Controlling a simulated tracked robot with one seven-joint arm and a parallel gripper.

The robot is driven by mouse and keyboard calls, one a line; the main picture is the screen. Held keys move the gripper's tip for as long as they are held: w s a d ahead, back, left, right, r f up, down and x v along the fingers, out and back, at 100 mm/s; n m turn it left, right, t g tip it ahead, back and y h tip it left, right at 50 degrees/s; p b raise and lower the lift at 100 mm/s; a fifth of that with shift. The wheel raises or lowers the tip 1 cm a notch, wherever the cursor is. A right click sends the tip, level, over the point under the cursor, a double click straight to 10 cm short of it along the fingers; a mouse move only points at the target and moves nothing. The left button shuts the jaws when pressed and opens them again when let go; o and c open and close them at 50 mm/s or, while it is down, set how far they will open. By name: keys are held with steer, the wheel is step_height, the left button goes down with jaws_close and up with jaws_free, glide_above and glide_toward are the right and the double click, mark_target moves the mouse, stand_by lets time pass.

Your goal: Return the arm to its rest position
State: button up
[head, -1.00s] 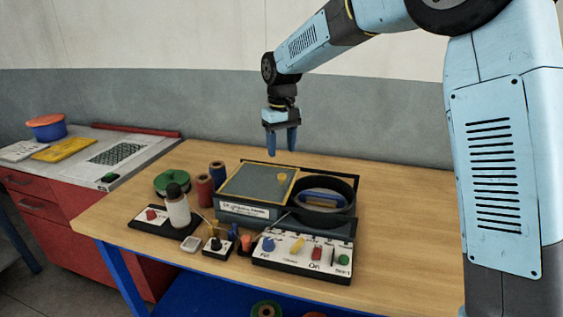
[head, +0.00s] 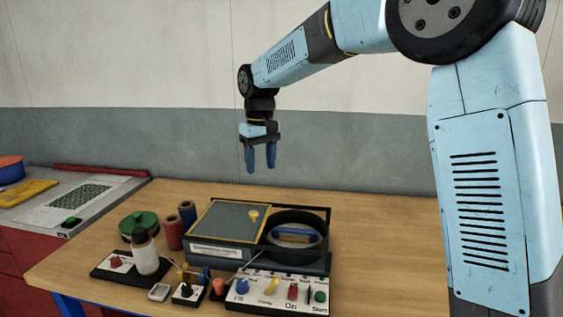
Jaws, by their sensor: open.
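My gripper (head: 260,168) hangs from my light-blue arm with its two blue fingers pointing down and a gap between them. Nothing is between the fingers. It is in the air above the back of the wooden table (head: 390,215), against the grey wall band. Below it stands a machine (head: 222,252) with a grey, yellow-edged lid and a round black well (head: 298,226) at its right. The gripper is apart from all of these.
A control panel (head: 280,292) with coloured knobs sits in front of the machine. A white bottle (head: 146,255), a green spool (head: 138,222), and red (head: 173,232) and dark blue (head: 187,213) spools stand at its left. A red-sided cabinet (head: 20,255) is at far left. The table's back right is clear.

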steer(key=s+d+r+m+t, duration=0.1)
steer(key=s+d+r, duration=0.15)
steer(key=d, duration=0.45)
steer(key=s+d+r+m+t, duration=0.1)
steer(key=s+d+r, duration=0.1)
steer(key=s+d, duration=0.35)
steer(key=s+d+r+m, duration=0.1)
steer(key=s+d+r, duration=0.1)
steer(key=d, duration=0.6)
steer(key=s+d+f+m+t, duration=0.1)
steer(key=s+d+f+m, duration=0.1)
steer(key=s+d, duration=0.5)
steer(key=s+d+f+m+t, duration=0.2)
steer(key=s+d+f, duration=0.1)
steer(key=s+d, duration=0.4)
steer(key=shift+s+d+f+m, duration=0.15)
steer(key=shift+s+m, duration=0.15)
steer(key=shift+s, duration=1.5)
steer(key=shift+c, duration=0.2)
